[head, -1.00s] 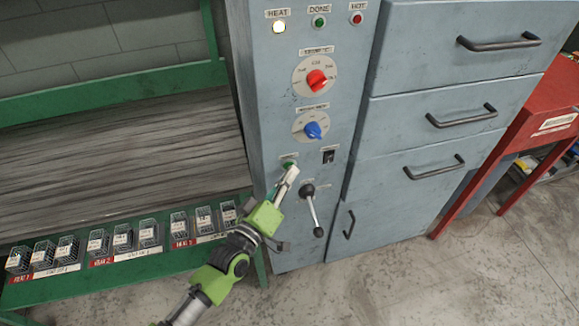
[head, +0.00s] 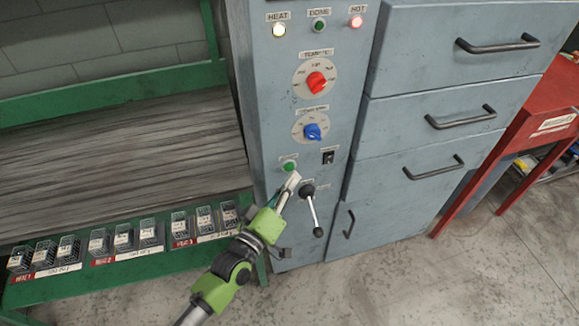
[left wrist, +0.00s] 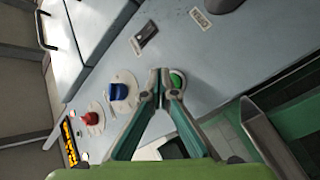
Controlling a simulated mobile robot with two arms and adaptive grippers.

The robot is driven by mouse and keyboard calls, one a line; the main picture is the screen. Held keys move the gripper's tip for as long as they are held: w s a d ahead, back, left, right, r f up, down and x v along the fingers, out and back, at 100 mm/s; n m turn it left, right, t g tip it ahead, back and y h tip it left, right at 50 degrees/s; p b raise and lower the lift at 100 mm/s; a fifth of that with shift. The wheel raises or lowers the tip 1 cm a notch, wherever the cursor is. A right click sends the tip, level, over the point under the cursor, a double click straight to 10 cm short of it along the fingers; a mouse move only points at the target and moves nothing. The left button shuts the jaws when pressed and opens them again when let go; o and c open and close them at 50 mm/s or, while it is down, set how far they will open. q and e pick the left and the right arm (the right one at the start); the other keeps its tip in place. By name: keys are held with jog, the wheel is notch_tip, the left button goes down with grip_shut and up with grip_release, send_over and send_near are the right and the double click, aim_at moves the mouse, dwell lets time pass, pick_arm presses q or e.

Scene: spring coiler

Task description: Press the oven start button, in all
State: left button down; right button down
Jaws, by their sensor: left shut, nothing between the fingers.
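The green start button (head: 288,165) sits on the grey-blue oven panel (head: 270,110), under a small label. It also shows in the left wrist view (left wrist: 177,79), just beside the fingertips. My left gripper (head: 294,178) is shut and empty, its tips just below the button in the head view. They look apart from it there; in the left wrist view I cannot tell the gap. The HEAT lamp (head: 279,30) glows pale yellow and the HOT lamp (head: 356,21) glows pinkish red. The DONE lamp (head: 319,25) is dark green. My right gripper is not in view.
A red knob (head: 316,82), a blue knob (head: 312,131) and a black switch (head: 328,157) sit on the panel. A lever (head: 312,212) stands close right of my gripper. A green shelf (head: 130,268) with small bins is at left; drawers (head: 440,110) are at right.

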pick_arm(q)
jog(key=s, duration=0.1)
jog(key=s+d+p, duration=0.1)
jog(key=s, duration=0.2)
jog(key=shift+s+d+p, duration=0.3)
jog(key=shift+s+p, duration=0.05)
jog(key=shift+p, duration=0.05)
dwell(0.5)
jog(key=s+a+f+m+g+y, duration=0.1)
jog(key=s+a+f+g+y, duration=0.2)
jog(key=f, duration=0.9)
jog(key=s+a+f+m+g+y, duration=0.15)
jog(key=s+a+f, duration=0.35)
jog(key=f, duration=0.6)
jog(key=s+a+f+m+g+y, duration=0.1)
jog(key=s+a+f+g, duration=0.3)
jog(key=f, duration=0.8)
jog(key=s+a+f+m+g+y, duration=0.1)
jog(key=s+f, duration=0.4)
jog(key=s, duration=0.5)
jog(key=s+a+f+m+g+y, duration=0.1)
jog(key=s+a+f+g, duration=0.2)
jog(key=s, duration=0.7)
jog(key=s+a+f+m+g+y, duration=0.1)
jog(key=s+a+f+g, duration=0.2)
jog(key=s+a+f, duration=0.4)
jog(key=s, duration=0.4)
jog(key=shift+a+f, duration=0.15)
jog(key=shift+a, duration=0.1)
